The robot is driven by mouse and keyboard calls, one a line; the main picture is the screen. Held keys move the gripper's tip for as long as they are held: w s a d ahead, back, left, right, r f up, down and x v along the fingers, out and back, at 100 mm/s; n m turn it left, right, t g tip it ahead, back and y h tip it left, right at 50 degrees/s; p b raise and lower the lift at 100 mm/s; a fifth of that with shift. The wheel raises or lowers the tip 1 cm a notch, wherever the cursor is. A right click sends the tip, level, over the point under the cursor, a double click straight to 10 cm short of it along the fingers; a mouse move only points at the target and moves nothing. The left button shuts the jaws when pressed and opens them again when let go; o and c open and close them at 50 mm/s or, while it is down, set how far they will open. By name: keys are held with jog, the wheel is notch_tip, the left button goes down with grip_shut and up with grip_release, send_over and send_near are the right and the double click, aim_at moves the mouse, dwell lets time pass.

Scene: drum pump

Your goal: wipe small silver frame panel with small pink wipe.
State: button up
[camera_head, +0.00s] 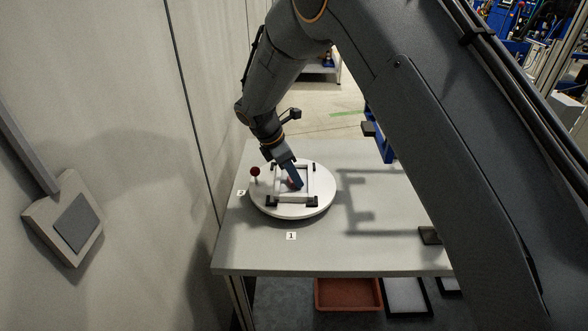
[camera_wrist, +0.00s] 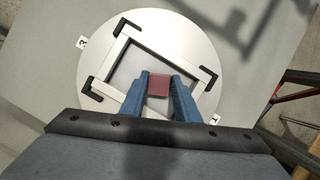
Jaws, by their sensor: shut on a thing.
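The small silver frame panel (camera_head: 309,172) is a square frame with an open middle and black corner pieces. It lies on a round white disc (camera_head: 318,209) on the table, and it also shows in the wrist view (camera_wrist: 121,48). My gripper (camera_wrist: 160,80) is over the frame, its blue fingers shut on the small pink wipe (camera_wrist: 159,86). In the head view the gripper (camera_head: 294,185) reaches down over the frame's inner area and mostly hides the wipe. I cannot tell whether the wipe touches the frame. The fingers hide part of the frame's near side in the wrist view.
A red-knobbed post (camera_head: 255,172) stands at the disc's left edge. The table (camera_head: 375,236) is clear to the right, apart from shadows and a small dark block (camera_head: 430,235). A wall (camera_head: 130,130) rises close on the left. An orange tray (camera_head: 348,294) sits below.

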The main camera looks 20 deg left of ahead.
jog(key=shift+f, duration=0.2)
jog(key=shift+w+a+b, duration=0.1)
jog(key=shift+w+b, duration=0.2)
jog(key=shift+w, duration=0.15)
jog(key=shift+w+a+b, duration=0.2)
jog(key=shift+w+b, duration=0.2)
jog(key=shift+w, duration=0.4)
jog(key=shift+w+a+b, duration=0.15)
jog(key=shift+w+b, duration=0.2)
jog(key=shift+w, duration=0.4)
jog(key=shift+r, duration=0.15)
jog(key=shift+r+p, duration=1.5)
jog(key=shift+r, duration=1.5)
notch_tip(320, 180, up, 3)
jog(key=shift+p, duration=0.7)
